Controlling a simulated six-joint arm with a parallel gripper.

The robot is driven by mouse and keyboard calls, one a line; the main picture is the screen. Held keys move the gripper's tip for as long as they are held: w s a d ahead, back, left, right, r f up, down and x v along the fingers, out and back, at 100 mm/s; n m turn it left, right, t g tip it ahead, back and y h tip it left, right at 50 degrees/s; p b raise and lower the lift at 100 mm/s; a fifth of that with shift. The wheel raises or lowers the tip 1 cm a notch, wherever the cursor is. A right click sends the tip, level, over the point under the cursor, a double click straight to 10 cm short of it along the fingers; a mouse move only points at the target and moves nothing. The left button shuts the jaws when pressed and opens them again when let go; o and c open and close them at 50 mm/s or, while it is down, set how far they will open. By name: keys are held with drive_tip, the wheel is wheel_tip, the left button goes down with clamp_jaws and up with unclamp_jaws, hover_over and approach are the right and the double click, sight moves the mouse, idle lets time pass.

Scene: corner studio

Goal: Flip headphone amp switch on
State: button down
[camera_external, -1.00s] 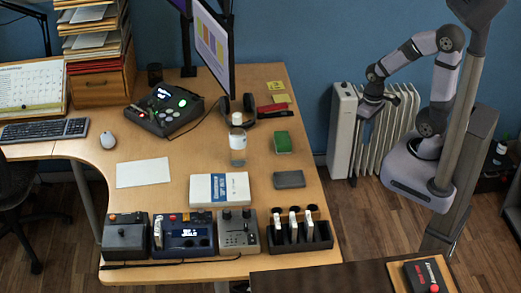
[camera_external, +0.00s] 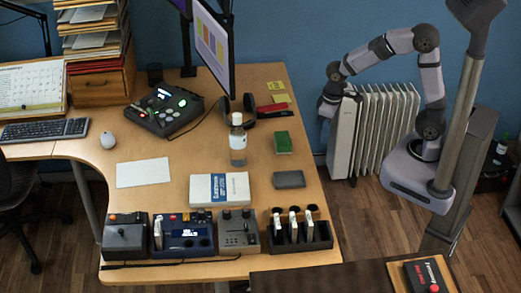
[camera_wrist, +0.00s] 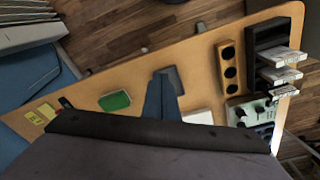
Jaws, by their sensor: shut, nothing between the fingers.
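My gripper (camera_external: 328,108) is at the end of the arm, beyond the desk's right edge in front of the white radiator, apart from the desk devices. In the wrist view its fingers (camera_wrist: 163,97) are together and empty. A grey box with knobs (camera_external: 238,232) stands at the desk's front edge and may be the headphone amp; I cannot tell for sure. A box with knobs also shows at the right of the wrist view (camera_wrist: 250,108). Its switch is too small to make out.
Left of the grey box are a blue device with a display (camera_external: 185,238) and a dark box (camera_external: 126,238). Right of it is a black rack (camera_external: 300,240) holding white-topped cards.

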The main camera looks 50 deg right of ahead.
drive_tip(key=s+a+n+t+y, duration=0.1)
drive_tip(key=a+n, duration=0.2)
drive_tip(key=a, duration=1.5)
drive_tip(key=s+a+n+y+b, duration=0.1)
drive_tip(key=s+a+n, duration=0.1)
drive_tip(key=a, duration=1.7)
drive_tip(key=shift+s+a+r+n+t, duration=0.2)
drive_tip(key=shift+r+n+t, duration=0.2)
drive_tip(key=shift+n, duration=0.1)
drive_tip(key=shift+f, duration=0.15)
drive_tip(key=p, duration=0.4)
hover_over(251, 237)
drive_tip(key=f, duration=0.8)
drive_tip(key=s+f, duration=0.1)
drive_tip(key=f, duration=0.3)
drive_tip(key=shift+d, duration=0.3)
drive_tip(key=shift+w+f, duration=0.1)
drive_tip(key=shift+f, duration=0.55)
